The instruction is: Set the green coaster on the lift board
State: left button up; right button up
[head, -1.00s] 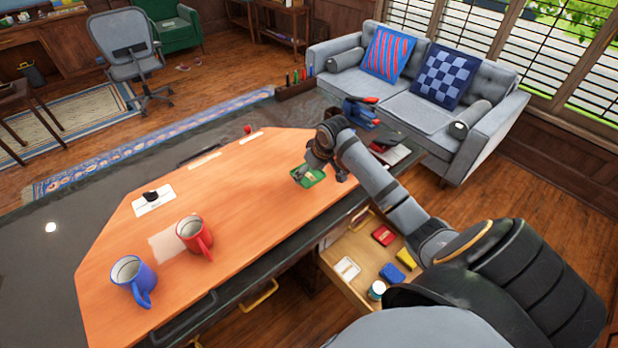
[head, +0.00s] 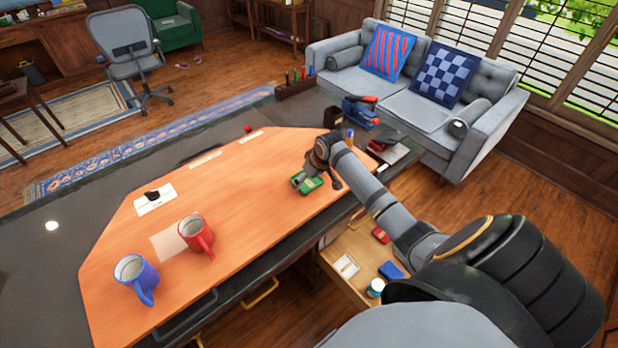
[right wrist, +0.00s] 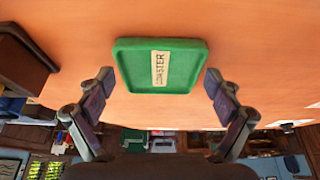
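The green coaster (head: 306,183) is a square tray with a raised rim, near the right end of the orange board (head: 240,190), which seems to be the lift board. In the right wrist view the coaster (right wrist: 160,65) appears to lie flat on the orange surface, its label facing up. My right gripper (head: 308,171) is just over the coaster and partly hides it. Its fingers (right wrist: 160,80) stand apart on either side of the coaster, with a narrow gap at each side. My left gripper is not in view.
A red mug (head: 196,236) and a blue mug (head: 133,277) stand at the board's left part. A black item on a white card (head: 154,199) lies behind them. An open drawer (head: 345,285) with small items is below. A pen holder (head: 295,84) stands at the back.

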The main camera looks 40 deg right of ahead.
dwell(0.3)
jog(key=v, duration=1.2)
jog(key=shift+r+b, duration=0.25)
jog(key=shift+b, duration=0.05)
jog(key=shift+w, duration=0.1)
